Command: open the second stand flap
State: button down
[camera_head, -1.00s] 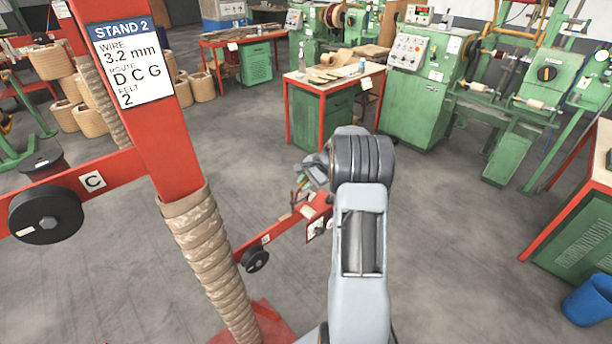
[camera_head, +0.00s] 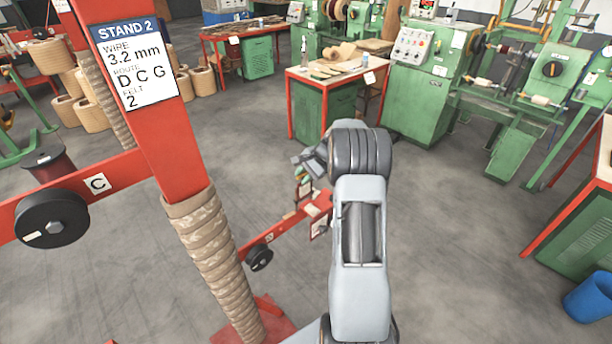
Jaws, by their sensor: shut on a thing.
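The red stand (camera_head: 160,110) with the "STAND 2" sign (camera_head: 132,65) rises at the left. Its sign reads wire 3.2 mm, route D C G, felt 2. A red arm of the stand runs low toward the centre and ends in a small red flap-like plate (camera_head: 319,204) beside my arm. My gripper (camera_head: 303,176) is small and partly behind my wrist at this end. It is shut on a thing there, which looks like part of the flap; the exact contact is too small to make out.
A black roller (camera_head: 52,219) by the "C" label sticks out at the left, and a smaller roller (camera_head: 259,258) sits on the low arm. A green bench (camera_head: 322,105) and green machines (camera_head: 430,80) stand behind. Open grey floor lies to the right, with a blue bin (camera_head: 588,298).

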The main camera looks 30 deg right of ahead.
jog(key=shift+w+a, duration=0.1)
jog(key=shift+w, duration=0.1)
jog(key=c, duration=1.4)
grip_release()
jog(key=shift+o, duration=1.3)
jog(key=shift+w+a, duration=0.1)
jog(key=shift+w, duration=0.05)
jog(key=shift+f, duration=0.1)
jog(key=b+v, duration=0.2)
jog(key=v, duration=1.2)
jog(key=shift+f, duration=0.1)
